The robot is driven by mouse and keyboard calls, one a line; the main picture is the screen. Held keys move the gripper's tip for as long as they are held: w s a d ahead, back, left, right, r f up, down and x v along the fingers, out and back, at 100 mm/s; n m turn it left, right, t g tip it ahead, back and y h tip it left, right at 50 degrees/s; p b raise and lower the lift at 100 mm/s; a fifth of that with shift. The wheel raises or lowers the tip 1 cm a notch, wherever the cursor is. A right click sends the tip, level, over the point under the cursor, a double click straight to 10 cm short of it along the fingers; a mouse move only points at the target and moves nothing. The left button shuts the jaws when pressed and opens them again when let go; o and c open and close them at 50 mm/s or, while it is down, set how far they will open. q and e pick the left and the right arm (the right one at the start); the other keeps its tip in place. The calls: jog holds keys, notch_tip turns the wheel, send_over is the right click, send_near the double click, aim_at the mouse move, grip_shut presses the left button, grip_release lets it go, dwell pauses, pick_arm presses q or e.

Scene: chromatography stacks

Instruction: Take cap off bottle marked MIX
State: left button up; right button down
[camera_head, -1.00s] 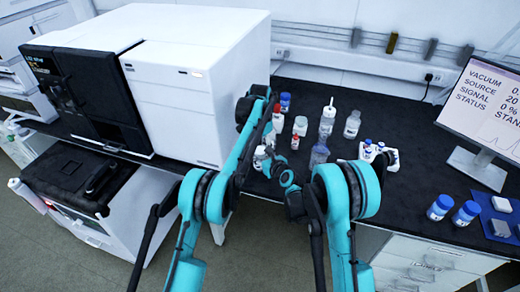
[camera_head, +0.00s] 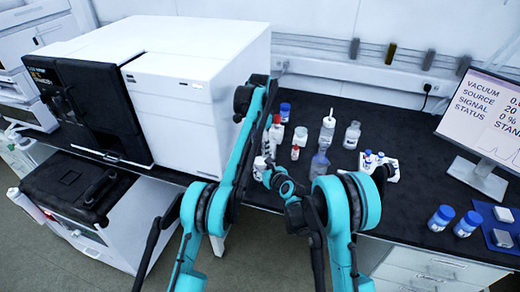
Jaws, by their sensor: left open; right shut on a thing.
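A small white bottle (camera_head: 260,163) is at the front edge of the dark bench, between my two grippers. No label is legible, so I cannot tell whether it is the one marked MIX. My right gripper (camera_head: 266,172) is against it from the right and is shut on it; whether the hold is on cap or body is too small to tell. My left gripper (camera_head: 267,148) is open just above and behind it, mostly hidden by its own arm. A red-capped white bottle (camera_head: 276,131) and a smaller red-capped bottle (camera_head: 295,153) stand close behind.
A white-capped bottle (camera_head: 300,135), clear bottles (camera_head: 352,134) and a blue-capped bottle (camera_head: 285,111) crowd nearby. A white rack of blue-capped vials (camera_head: 390,169) is to the right. A large white instrument (camera_head: 215,95) bounds the left.

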aim_at(260, 161)
pick_arm(q)
notch_tip(260, 161, down, 8)
jog(key=shift+r, duration=0.2)
jog(key=c, duration=1.2)
jog(key=shift+n, duration=1.6)
jog(key=o, duration=1.3)
jog(key=shift+r, duration=2.3)
jog(key=shift+c, duration=0.5)
notch_tip(260, 161, up, 3)
jog(key=m, duration=0.3)
jog(key=shift+f, duration=3.8)
